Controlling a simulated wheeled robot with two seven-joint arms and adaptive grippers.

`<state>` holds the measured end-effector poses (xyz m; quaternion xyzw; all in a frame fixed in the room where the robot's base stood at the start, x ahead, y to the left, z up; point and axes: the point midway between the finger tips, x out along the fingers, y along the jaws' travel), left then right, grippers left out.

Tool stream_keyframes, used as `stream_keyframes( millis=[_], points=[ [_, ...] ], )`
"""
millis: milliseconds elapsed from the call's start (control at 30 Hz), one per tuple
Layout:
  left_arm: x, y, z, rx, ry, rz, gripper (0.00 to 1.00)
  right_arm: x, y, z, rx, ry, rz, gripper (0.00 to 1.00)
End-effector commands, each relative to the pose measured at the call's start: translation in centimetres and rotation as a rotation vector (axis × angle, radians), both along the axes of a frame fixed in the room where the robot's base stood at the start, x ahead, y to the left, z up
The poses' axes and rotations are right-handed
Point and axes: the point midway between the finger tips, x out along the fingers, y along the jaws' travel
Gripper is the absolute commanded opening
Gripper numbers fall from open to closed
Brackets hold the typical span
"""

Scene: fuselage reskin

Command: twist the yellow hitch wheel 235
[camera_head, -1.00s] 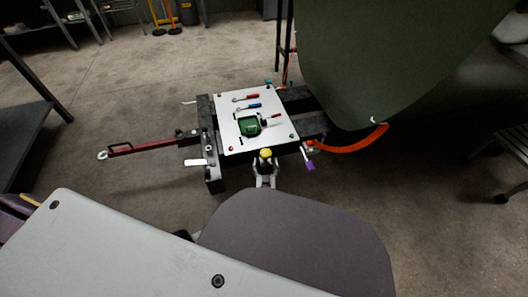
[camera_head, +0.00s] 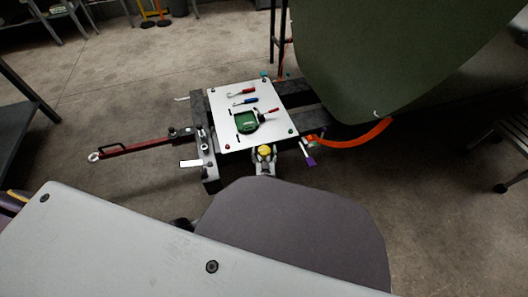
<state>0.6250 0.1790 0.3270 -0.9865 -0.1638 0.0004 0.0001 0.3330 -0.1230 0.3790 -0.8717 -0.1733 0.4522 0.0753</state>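The yellow hitch wheel (camera_head: 264,151) is a small yellow knob at the near edge of the dark hitch frame. It sits on top of a grey and black post (camera_head: 264,165), whose lower part is hidden behind a rounded grey panel. I cannot make out either gripper clearly. A small dark piece shows beside the grey panels at the lower left, but I cannot tell what it is. I see no fingers on the wheel.
A white plate (camera_head: 226,100) on the dark frame (camera_head: 211,184) carries tools and a green device (camera_head: 246,122). A red bar (camera_head: 137,147) reaches left and an orange curved piece (camera_head: 355,140) right. A large green panel (camera_head: 385,60) hangs at the right.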

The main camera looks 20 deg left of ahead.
Motion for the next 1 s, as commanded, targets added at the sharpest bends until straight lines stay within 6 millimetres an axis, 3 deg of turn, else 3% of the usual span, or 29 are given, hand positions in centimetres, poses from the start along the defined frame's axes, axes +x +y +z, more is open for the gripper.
stream_keyframes(
  millis=[33,333,667,1000],
  points=[
    [0.01,0.01,0.00,0.000,0.000,0.000,0.64,-0.03,-0.01,-0.03,0.000,0.001,0.000,0.40],
    [0.00,0.02,-0.01,0.000,0.000,0.000,0.26,-0.12,-0.02,-0.08,0.000,0.003,0.000,0.40],
    [-0.03,0.04,0.00,-0.001,0.001,-0.025,0.26,-0.15,-0.05,0.08,-0.002,0.005,0.000,0.40],
    [-0.04,0.23,0.07,0.004,0.000,-0.159,0.26,-0.20,-0.23,0.73,-0.013,0.009,-0.002,0.40]
  ],
)
